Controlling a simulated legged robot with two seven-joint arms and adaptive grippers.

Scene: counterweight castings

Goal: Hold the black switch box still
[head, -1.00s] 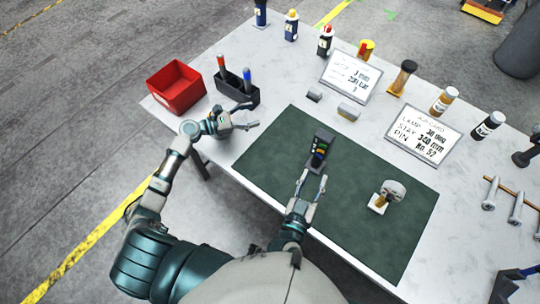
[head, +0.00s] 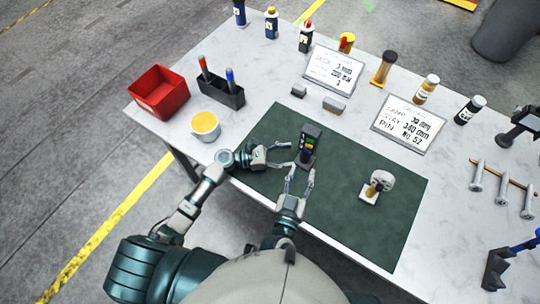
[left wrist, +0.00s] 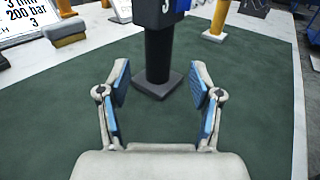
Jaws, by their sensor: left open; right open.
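The black switch box (head: 310,135) with coloured switches stands upright on the green mat (head: 270,128). In the left wrist view its lower part (left wrist: 150,12) is cut off by the top edge, above a dark post (left wrist: 158,52) and square foot. My left gripper (head: 291,155) is open just left of the box; in its wrist view (left wrist: 161,76) the fingers frame the post without visibly touching it. My right gripper (head: 300,172) is open and empty, just in front of the box's foot, pointing at it. Whether its tips touch the foot I cannot tell.
A yellow-filled cup (head: 205,125), a red bin (head: 158,92) and a black holder with pens (head: 222,92) stand at left. A pale round-headed object (head: 382,180) stands right on the mat. Cards (head: 335,70) and bottles line the back. The mat's right side is mostly clear.

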